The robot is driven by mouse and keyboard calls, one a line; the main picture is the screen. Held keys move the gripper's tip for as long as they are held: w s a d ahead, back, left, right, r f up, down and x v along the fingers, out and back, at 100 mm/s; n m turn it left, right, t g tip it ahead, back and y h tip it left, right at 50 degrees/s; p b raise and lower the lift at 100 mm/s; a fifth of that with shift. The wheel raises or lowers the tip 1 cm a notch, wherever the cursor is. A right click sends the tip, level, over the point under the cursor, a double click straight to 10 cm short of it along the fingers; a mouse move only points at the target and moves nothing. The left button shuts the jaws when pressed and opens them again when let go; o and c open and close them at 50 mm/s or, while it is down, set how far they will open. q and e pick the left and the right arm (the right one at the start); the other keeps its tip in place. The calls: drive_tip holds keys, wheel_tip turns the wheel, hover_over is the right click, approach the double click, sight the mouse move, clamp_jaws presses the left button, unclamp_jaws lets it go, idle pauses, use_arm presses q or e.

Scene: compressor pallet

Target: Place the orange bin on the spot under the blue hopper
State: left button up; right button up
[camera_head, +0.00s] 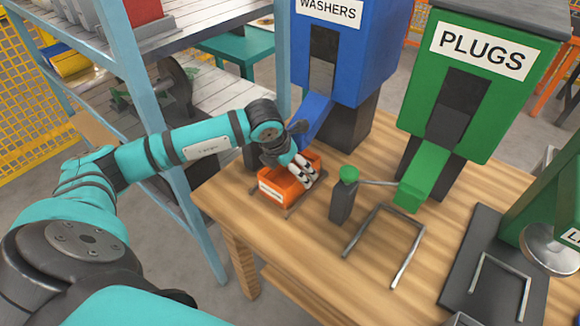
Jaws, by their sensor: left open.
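The orange bin (284,188) stands on the wooden table near its left corner, below the chute of the blue hopper (345,62) labelled WASHERS. A thin metal frame shows around the bin's near side. My left gripper (307,178) reaches down over the bin from behind, its pale fingers at the bin's right part. The fingers are open; whether they touch the bin I cannot tell. The gripper and wrist hide part of the bin's far side and interior. My right gripper is not in view.
A green hopper (470,85) labelled PLUGS stands to the right, with an empty metal frame (385,238) before it. Blue shelving (150,95) rises at left. The table's front middle is clear.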

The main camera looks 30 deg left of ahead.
use_arm(q)
drive_tip(key=b+v, duration=0.1)
drive_tip(key=v, duration=1.1)
drive_tip(key=shift+b, duration=0.3)
